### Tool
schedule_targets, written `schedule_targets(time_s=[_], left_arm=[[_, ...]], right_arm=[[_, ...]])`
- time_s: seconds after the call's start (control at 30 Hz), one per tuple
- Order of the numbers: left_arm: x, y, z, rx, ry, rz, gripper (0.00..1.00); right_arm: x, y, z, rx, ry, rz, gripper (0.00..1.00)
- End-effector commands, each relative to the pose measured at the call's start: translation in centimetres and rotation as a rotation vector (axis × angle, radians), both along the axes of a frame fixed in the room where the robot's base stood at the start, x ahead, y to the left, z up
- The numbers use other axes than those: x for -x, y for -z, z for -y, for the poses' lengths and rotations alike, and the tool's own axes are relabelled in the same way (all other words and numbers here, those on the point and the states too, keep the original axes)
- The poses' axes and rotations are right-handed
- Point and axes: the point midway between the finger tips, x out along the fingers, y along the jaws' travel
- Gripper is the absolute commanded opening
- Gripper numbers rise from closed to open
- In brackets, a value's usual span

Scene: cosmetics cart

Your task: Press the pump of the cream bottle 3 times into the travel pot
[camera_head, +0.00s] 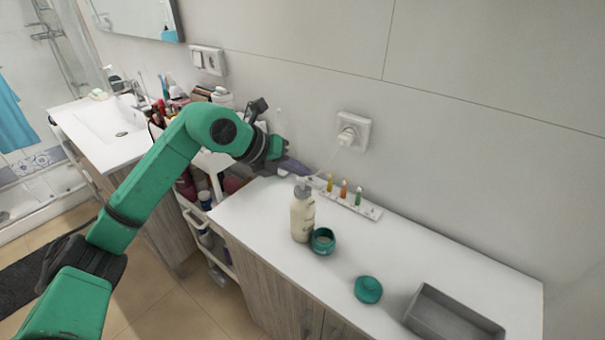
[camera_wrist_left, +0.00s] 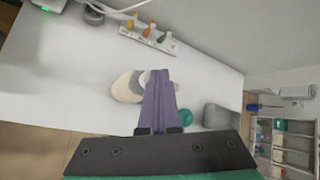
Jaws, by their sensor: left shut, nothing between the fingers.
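The cream bottle (camera_head: 302,220), cream-coloured with a grey collar and white pump head, stands upright on the white counter. The travel pot (camera_head: 322,241), teal and open-topped, stands just right of its base. My left gripper (camera_head: 300,168) is shut and empty, its purple fingers above and slightly behind the pump in the head view. Any contact with the pump is unclear. In the left wrist view the shut fingers (camera_wrist_left: 160,78) partly cover the bottle (camera_wrist_left: 126,88). A teal round thing (camera_wrist_left: 186,117) shows beside them, pot or lid. My right gripper is not in view.
A teal lid (camera_head: 368,289) lies on the counter (camera_head: 262,225). A grey tray (camera_head: 450,316) sits at the right front. A white rack (camera_head: 370,212) with small coloured vials stands behind the bottle. A wall socket with a plug (camera_head: 350,133) is behind. A crowded cart stands left.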

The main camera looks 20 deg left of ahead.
Motion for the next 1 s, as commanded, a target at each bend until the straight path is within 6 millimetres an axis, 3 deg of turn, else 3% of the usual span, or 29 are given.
schedule_targets(time_s=[0.13,0.53,1.0], left_arm=[[0.0,-1.2,0.0,0.000,-0.001,0.001,0.00],[-0.1,-1.6,0.0,0.001,-0.001,0.002,0.00],[0.0,-6.3,0.0,0.001,-0.001,0.002,0.00]], right_arm=[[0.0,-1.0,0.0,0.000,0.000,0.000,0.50],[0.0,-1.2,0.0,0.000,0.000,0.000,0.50],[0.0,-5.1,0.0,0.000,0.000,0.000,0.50]])
